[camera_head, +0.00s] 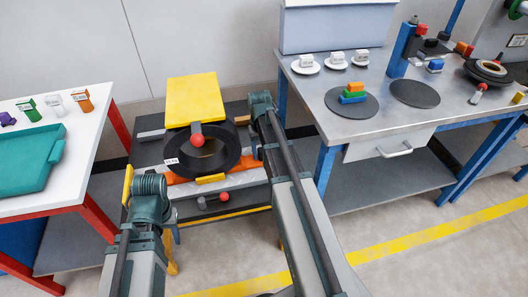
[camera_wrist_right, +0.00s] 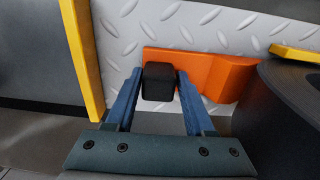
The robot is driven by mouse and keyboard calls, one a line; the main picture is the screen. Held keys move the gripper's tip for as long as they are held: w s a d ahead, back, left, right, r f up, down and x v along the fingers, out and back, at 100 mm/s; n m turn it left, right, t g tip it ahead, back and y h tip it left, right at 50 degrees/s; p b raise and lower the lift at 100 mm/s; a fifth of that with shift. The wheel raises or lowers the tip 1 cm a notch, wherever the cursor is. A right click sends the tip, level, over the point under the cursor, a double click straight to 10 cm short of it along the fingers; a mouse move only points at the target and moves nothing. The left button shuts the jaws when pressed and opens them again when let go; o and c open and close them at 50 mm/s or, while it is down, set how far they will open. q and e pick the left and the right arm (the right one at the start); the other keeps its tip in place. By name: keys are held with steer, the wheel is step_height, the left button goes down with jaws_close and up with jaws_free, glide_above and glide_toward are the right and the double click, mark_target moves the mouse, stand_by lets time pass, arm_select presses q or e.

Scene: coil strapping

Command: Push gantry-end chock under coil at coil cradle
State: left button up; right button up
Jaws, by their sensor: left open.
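The black coil (camera_head: 232,150) lies on the cradle below a yellow plate, with a white label on its left. An orange chock (camera_head: 250,163) sits at the coil's right side. In the right wrist view the orange chock (camera_wrist_right: 215,75) lies on grey tread plate beside a dark curved surface (camera_wrist_right: 290,100), with a black block (camera_wrist_right: 158,82) at its near side. My right gripper (camera_wrist_right: 160,78) has its blue fingers on both sides of that block, appearing closed on it. My left gripper (camera_head: 172,222) is low at the cradle's front left, open, its fingers mostly hidden.
The yellow plate (camera_head: 196,100) and a red knob (camera_head: 197,140) are above the coil. A yellow post (camera_wrist_right: 82,60) stands left of my right gripper. A white table with a teal tray (camera_head: 28,160) is left; a metal workbench (camera_head: 420,120) is right.

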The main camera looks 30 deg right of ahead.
steer(key=o, duration=0.3)
steer(key=shift+o, duration=0.2)
steer(key=shift+r, duration=0.1)
step_height(320, 180, up, 14)
steer(key=p, duration=1.3)
steer(key=shift+a+p, duration=0.2)
steer(key=shift+p, duration=0.2)
steer(key=d+r+p, duration=0.2)
steer(key=r+p, duration=0.1)
steer(key=d+r+p, duration=0.1)
steer(key=p, duration=0.1)
steer(key=shift+s+r, duration=0.3)
steer(key=shift+r, duration=0.05)
steer(key=shift+a, duration=0.1)
